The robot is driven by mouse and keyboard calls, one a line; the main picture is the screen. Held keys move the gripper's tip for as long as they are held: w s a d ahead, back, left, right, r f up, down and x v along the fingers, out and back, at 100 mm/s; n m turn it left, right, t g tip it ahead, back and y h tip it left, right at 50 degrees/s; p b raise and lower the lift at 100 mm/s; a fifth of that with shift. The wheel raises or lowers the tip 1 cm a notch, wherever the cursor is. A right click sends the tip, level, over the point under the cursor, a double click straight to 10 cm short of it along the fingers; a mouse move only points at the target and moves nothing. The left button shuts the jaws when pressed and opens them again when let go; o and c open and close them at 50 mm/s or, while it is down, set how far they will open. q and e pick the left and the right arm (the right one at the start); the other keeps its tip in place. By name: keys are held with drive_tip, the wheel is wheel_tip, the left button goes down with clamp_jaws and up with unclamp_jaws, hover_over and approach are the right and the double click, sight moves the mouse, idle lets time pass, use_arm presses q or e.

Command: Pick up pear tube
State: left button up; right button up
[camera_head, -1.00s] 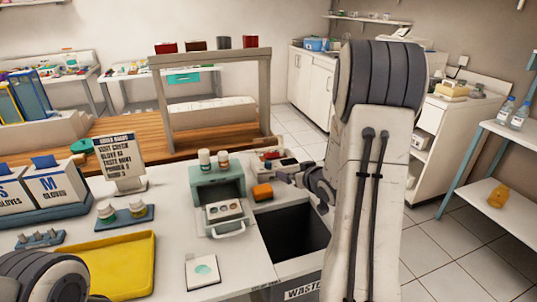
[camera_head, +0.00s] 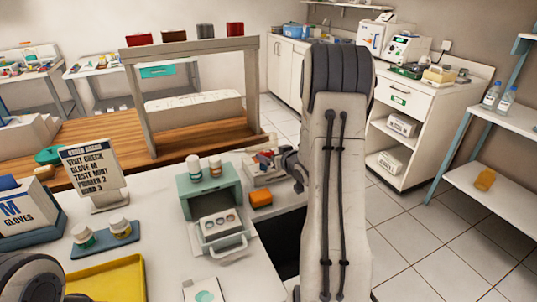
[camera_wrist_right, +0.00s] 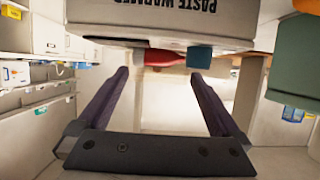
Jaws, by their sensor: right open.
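The paste warmer (camera_wrist_right: 180,20) appears upside down at the top of the right wrist view, its label readable. A red tube-like piece (camera_wrist_right: 158,57) and a blue one (camera_wrist_right: 200,57) stick out of it, but I cannot tell which, if either, is the pear tube. In the head view the warmer (camera_head: 262,178) sits at the back of the white counter. My right gripper (camera_wrist_right: 158,76) is open and empty, its fingertips close to the coloured pieces. In the head view it (camera_head: 288,160) is beside the warmer, partly hidden by my arm. My left gripper is out of view.
A green drawer unit (camera_head: 208,190) with two jars on top and an orange block (camera_head: 260,198) stand near the warmer. The dark waste opening (camera_head: 283,240) is in front. An order board (camera_head: 92,165) and yellow tray (camera_head: 110,280) are at left.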

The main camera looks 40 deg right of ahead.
sight(269, 153)
drive_tip(key=x, duration=0.5)
drive_tip(key=shift+s+d+f, duration=0.1)
drive_tip(key=shift+d+f, duration=0.05)
drive_tip(key=shift+d, duration=0.05)
drive_tip(key=shift+c, duration=0.3)
drive_tip(key=c, duration=1.1)
